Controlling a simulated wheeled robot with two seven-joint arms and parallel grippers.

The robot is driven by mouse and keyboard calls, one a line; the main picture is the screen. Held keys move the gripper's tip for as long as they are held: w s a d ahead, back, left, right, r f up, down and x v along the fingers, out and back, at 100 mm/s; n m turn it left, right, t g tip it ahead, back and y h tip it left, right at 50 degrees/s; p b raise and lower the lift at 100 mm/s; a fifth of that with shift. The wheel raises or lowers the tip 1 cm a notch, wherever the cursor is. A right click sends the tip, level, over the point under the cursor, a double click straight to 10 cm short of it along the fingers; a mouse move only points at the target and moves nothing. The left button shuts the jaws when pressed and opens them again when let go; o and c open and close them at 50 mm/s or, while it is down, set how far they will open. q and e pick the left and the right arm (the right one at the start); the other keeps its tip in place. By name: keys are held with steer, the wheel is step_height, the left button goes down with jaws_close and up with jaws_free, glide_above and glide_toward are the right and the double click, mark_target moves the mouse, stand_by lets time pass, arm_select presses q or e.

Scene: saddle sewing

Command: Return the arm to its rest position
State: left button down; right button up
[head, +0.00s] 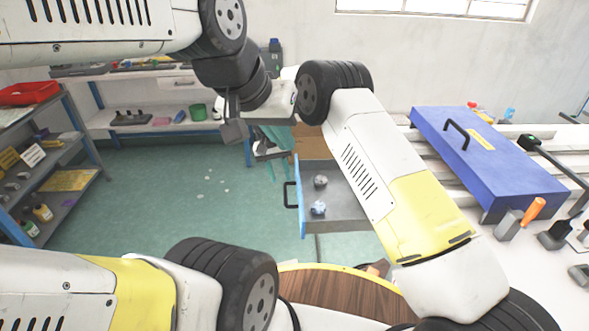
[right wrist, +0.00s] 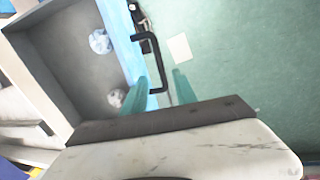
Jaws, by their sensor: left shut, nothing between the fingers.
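My left arm comes in from the upper left of the head view.
The open drawer (head: 345,208) holds a bluish lump (head: 318,208) and a grey lump (head: 320,182). A blue case (head: 490,150) lies on the right bench. Shelves (head: 60,160) stand at the left. A round wooden top (head: 340,293) is in front.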

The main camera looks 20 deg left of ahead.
steer(key=shift+a+r, duration=0.1)
steer(key=shift+r, duration=0.5)
